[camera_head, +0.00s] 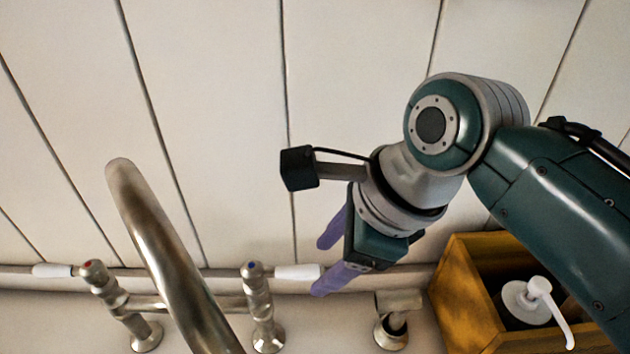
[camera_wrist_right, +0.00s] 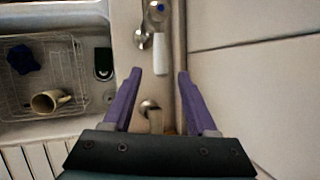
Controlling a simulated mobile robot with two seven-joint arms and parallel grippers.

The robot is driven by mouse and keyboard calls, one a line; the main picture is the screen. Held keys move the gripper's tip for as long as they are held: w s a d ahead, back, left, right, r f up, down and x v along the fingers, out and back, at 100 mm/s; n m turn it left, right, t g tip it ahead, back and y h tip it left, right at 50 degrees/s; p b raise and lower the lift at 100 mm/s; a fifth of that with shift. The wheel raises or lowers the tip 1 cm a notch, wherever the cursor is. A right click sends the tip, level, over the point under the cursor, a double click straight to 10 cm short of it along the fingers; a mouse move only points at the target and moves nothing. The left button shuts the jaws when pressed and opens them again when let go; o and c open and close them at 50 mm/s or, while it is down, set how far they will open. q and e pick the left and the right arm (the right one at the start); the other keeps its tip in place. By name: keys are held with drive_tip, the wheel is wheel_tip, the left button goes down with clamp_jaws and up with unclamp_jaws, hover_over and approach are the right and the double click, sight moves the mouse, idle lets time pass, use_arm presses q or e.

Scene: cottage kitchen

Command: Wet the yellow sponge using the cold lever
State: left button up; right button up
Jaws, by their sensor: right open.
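The cold lever (camera_head: 298,272) is a white handle on the blue-dotted tap valve (camera_head: 254,282), pointing right along the wall. It also shows in the right wrist view (camera_wrist_right: 161,57). My right gripper (camera_head: 325,264) is open and empty, with purple fingers at the lever's free end. In the wrist view its fingertips (camera_wrist_right: 159,74) lie either side of the lever's end; I cannot tell whether they touch it. The curved metal spout (camera_head: 160,245) rises left of the cold valve. No yellow sponge shows in either view. My left gripper is not in view.
The red-dotted valve has a white hot lever (camera_head: 52,270) pointing left. A wooden box (camera_head: 456,285) with a white pump bottle (camera_head: 525,303) stands right. A metal fitting (camera_head: 394,322) is below my gripper. A wire rack (camera_wrist_right: 75,85) holds a mug (camera_wrist_right: 50,101) and a blue item (camera_wrist_right: 23,58).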

drive_tip(key=shift+x, duration=1.1)
clamp_jaws()
idle(0.7)
